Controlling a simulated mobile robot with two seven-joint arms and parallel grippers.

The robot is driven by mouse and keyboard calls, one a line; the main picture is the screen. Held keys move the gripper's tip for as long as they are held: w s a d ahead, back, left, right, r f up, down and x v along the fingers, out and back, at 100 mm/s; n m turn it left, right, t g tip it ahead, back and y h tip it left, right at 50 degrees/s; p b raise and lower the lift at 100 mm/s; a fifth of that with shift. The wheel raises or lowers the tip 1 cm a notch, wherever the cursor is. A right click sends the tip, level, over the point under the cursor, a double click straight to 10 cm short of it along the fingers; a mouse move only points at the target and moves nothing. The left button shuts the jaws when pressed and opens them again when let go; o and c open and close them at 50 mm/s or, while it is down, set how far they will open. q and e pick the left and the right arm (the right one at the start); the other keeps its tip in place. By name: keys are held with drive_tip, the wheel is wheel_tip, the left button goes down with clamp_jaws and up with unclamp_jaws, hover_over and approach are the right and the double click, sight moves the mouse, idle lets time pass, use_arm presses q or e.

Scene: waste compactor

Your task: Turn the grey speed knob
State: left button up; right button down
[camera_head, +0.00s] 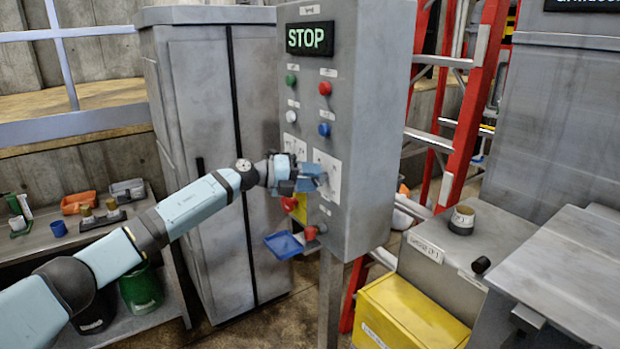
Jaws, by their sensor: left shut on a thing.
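The grey control box (365,85) stands on a post in the middle, with a lit STOP display (310,38). White dial plates show on its front, one of them (333,187) beside my left gripper. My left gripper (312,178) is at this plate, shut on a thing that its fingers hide. From its place at the plate, this is the grey speed knob, though I cannot see the knob itself or its angle. My right gripper is not in view.
Green, red, white and blue buttons (325,130) sit above my left gripper. A red button (289,203) on yellow and a blue tray (283,245) are below it. A grey cabinet (205,120) stands behind my arm. A yellow bin (410,315) is at lower right.

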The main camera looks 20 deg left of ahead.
use_arm(q)
drive_tip(key=o, duration=0.9)
drive_tip(key=shift+o, duration=0.2)
drive_tip(key=b+v, duration=0.3)
drive_tip(key=v, duration=1)
drive_tip(key=shift+s+a, duration=0.25)
drive_tip(key=shift+a, duration=0.1)
